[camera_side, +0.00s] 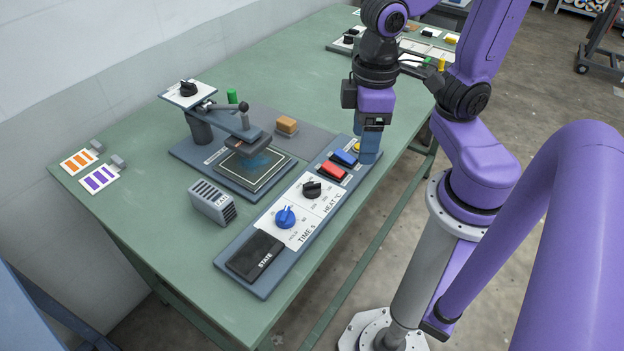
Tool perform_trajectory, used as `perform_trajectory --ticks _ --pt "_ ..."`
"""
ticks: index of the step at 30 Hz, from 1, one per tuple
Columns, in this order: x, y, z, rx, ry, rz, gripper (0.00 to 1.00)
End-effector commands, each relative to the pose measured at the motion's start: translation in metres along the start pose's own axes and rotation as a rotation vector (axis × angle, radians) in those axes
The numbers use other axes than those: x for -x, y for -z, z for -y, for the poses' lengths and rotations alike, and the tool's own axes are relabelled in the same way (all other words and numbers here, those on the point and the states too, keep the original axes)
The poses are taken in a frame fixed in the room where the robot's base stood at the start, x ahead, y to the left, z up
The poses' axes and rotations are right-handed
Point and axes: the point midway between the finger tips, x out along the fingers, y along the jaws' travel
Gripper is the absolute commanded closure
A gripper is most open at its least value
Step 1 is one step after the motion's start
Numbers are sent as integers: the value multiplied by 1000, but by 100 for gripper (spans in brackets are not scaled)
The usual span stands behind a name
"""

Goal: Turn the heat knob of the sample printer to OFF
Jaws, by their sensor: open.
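A control panel (262,228) runs along the front of the bench, with a black heat knob (312,189) on a white dial marked "HEAT °C". The dial's small figures, and so the knob's exact setting, are too small to read. My gripper (369,152) points down over the far end of the panel, beyond the red and blue buttons and apart from the heat knob. It is open, with nothing seen between its fingers. Another black knob (188,88) sits on a white plate on the press, its marks unreadable. No label reading "sample printer" is legible.
A blue knob (286,217) marked "TIME s" and a black "STATE" block (255,255) lie nearer on the panel. Red (332,171) and blue (345,158) buttons lie beyond the heat knob. The press (247,130) and a vented grey box (213,202) stand left.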

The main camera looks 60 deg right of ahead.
Motion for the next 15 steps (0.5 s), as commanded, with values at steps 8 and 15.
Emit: perform_trajectory --ticks 8,15 --pt "8 55 -26 -753 -11 9 31" --pt "12 83 -45 -1208 -19 12 31"
